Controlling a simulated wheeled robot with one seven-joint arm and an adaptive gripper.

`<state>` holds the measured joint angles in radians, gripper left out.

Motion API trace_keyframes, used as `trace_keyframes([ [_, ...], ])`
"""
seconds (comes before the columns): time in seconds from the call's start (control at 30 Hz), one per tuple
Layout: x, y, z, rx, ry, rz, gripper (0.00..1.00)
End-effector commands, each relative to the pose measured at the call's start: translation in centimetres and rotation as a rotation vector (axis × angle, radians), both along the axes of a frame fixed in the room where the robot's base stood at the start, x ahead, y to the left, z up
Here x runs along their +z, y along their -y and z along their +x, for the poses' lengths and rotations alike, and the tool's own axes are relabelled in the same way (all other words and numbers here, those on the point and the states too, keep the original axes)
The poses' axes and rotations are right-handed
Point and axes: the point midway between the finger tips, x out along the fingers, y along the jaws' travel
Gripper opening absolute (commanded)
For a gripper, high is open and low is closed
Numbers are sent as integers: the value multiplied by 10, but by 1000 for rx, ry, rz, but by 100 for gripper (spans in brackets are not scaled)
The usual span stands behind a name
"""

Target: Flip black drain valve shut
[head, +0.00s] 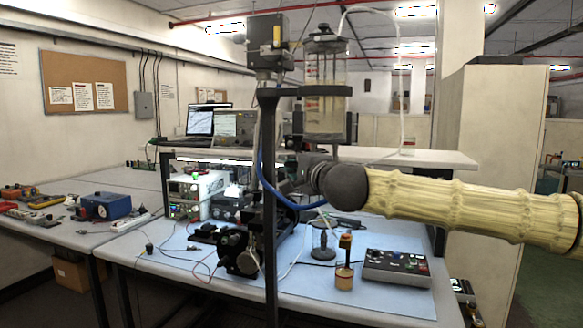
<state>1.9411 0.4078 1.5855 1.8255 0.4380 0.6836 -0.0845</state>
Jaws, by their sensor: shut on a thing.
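The clear sealed cylinder (325,100) with red markings stands upright in a dark holder, with a dark cap on top. A short outlet stem (335,152) comes down from its bottom. My arm reaches in from the right, and my gripper (296,184) is at its dark end, just below and left of the cylinder's base. The gripper is small and dark against dark parts. It is shut on what appears to be the black drain valve. The valve itself is hidden or too dark to make out, so its handle's angle cannot be told.
A dark vertical post (268,200) stands close left of the gripper, with a blue hose (285,201) curving below. A shelf (420,158) lies behind. Below are a control box (397,268) and a small brass-coloured bottle (344,268) on a blue mat (190,265).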

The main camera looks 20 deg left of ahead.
Motion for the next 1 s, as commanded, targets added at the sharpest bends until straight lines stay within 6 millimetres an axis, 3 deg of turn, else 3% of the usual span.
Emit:
trace_keyframes([
  [0.07,1,1,0,-1,1,1,0],
  [0.1,1,1,0,-1,1,1,18],
  [0.2,1,0,0,-1,1,1,35],
  [0.63,1,4,-5,0,2,-1,35],
  [1.0,0,45,-47,0,2,-1,35],
])
